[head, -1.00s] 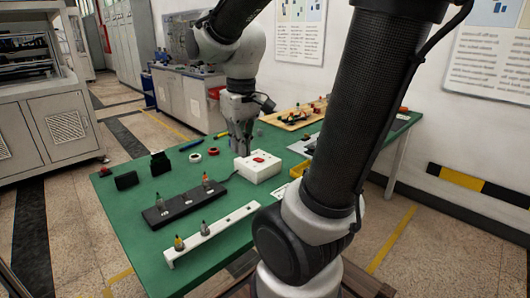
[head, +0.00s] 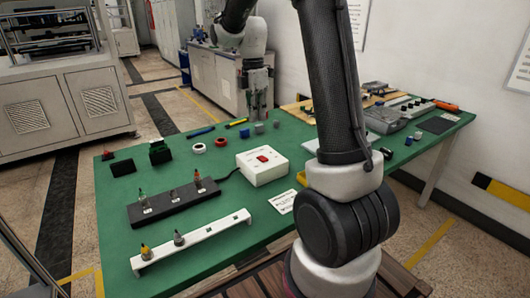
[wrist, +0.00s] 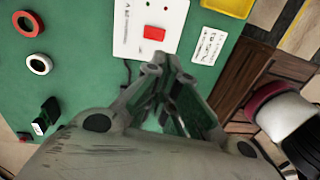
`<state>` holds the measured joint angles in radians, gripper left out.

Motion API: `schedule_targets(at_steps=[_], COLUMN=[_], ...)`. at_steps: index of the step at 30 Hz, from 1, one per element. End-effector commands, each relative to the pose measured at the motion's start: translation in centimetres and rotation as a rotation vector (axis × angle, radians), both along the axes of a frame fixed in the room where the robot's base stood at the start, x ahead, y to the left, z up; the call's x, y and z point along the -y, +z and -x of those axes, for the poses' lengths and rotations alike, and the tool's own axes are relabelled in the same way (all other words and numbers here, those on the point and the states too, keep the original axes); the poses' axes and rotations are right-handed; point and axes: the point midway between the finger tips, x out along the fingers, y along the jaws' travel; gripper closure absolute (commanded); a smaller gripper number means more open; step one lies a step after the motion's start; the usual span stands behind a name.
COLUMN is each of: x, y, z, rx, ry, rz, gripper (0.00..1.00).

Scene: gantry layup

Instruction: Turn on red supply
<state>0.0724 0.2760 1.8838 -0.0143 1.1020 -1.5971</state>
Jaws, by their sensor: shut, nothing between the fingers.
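A white supply box (head: 274,176) with a red rocker switch (head: 263,158) stands on the green table, its cable leading left to a dark strip. In the wrist view the box (wrist: 127,40) lies just past my fingertips, with its red switch (wrist: 154,33) and small dots near the top edge. Whether the switch is on or off, I cannot tell. My gripper (head: 259,115) is behind the box in the head view, apart from it. In the wrist view my gripper (wrist: 163,62) has its fingers drawn together, empty, pointing toward the switch side.
A dark strip (head: 172,206) and a white rail (head: 195,246) hold small upright pieces at the front left. A white ring (head: 199,148) and a red ring (head: 221,142) lie left of the box. A label card (head: 281,202) lies in front. A board with parts is at the right.

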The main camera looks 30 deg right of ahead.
Motion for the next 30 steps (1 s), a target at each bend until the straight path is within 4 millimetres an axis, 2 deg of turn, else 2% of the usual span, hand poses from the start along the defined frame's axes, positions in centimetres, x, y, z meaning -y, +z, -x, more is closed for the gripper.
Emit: schedule_targets(at_steps=[5, 17, 22, 30], x=[0.0, 0.0, 0.0, 0.0], y=[0.0, -0.6, -3.0, -8.8], z=[0.1, 0.1, 0.5, 1.2], rx=[-0.002, -0.002, -0.005, -0.006], ry=[0.072, 0.073, 0.073, 0.072], rz=[-0.009, -0.009, -0.009, -0.009], gripper=[1.00, 1.00, 1.00, 1.00])
